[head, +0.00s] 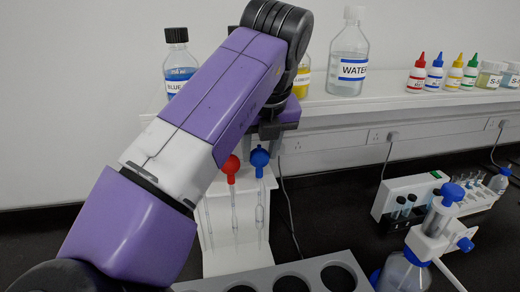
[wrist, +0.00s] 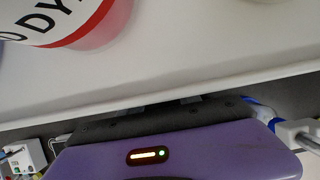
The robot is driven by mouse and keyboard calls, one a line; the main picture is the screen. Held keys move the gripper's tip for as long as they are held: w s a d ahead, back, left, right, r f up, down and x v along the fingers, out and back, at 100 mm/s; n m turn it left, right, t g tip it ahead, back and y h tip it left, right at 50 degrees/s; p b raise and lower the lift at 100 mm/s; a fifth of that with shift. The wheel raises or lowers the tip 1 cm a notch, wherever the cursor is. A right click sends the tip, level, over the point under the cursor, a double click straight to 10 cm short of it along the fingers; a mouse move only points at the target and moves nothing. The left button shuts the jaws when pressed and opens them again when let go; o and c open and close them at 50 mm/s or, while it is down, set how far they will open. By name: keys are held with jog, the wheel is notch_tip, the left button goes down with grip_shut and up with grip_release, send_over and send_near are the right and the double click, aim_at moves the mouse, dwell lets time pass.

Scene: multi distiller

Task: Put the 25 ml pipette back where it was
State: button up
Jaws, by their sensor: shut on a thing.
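Two glass pipettes stand upright at a white stand (head: 222,262). One has a red bulb (head: 231,166), the other a blue bulb (head: 260,158) and a wider glass body (head: 260,213). I cannot read which is 25 ml. My gripper (head: 266,136) is directly above the blue-bulbed pipette, its dark fingers meeting the top of the bulb, and appears shut on it. The exact contact is small and partly hidden by my arm. The wrist view shows my purple gripper housing but neither fingertips nor pipette.
Behind is a white shelf (head: 360,103) with a blue-labelled bottle (head: 178,65), a water bottle (head: 349,55) and several dropper bottles. A grey rack (head: 312,272) with round holes is in front. A bottle-top dispenser (head: 405,272) and white instrument (head: 410,190) stand right.

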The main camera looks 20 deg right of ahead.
jog(key=shift+f, duration=0.4)
jog(key=o, duration=0.5)
jog(key=shift+r, duration=0.3)
jog(key=p+v, duration=0.9)
jog(key=v, duration=0.3)
jog(key=shift+r, duration=0.15)
